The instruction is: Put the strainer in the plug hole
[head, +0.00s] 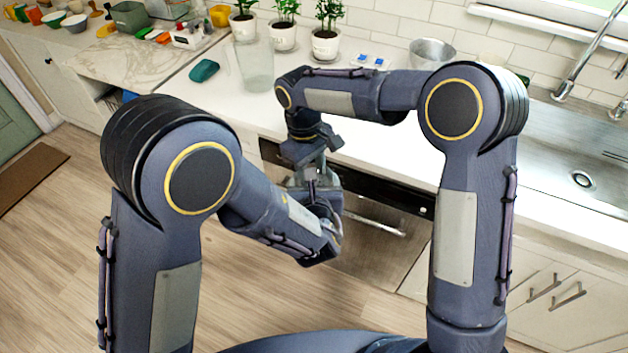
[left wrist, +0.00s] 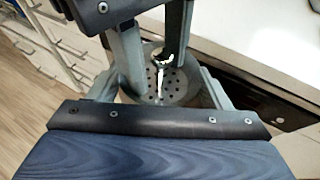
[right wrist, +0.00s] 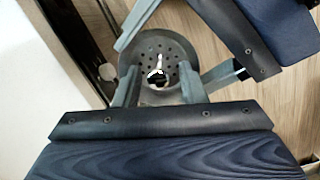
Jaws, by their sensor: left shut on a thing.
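The strainer (right wrist: 182,50) is a dark round disc with small holes and a bright knob. It also shows in the left wrist view (left wrist: 180,90), between the two facing grippers. My left gripper (head: 312,186) is shut on the strainer. My right gripper (right wrist: 158,82) faces it, with its fingers on either side of the knob; whether they grip the strainer I cannot tell. In the head view the grippers mostly hide the strainer, in front of the counter. The plug hole (head: 583,180) is in the steel sink (head: 560,140) at the right.
The white counter (head: 400,140) runs behind my arms, with a dark-topped appliance (head: 370,235) below it. A glass vase (head: 255,65), potted plants (head: 283,32), a teal sponge (head: 204,71) and a metal bowl (head: 432,52) stand on it. The tap (head: 590,50) rises behind the sink.

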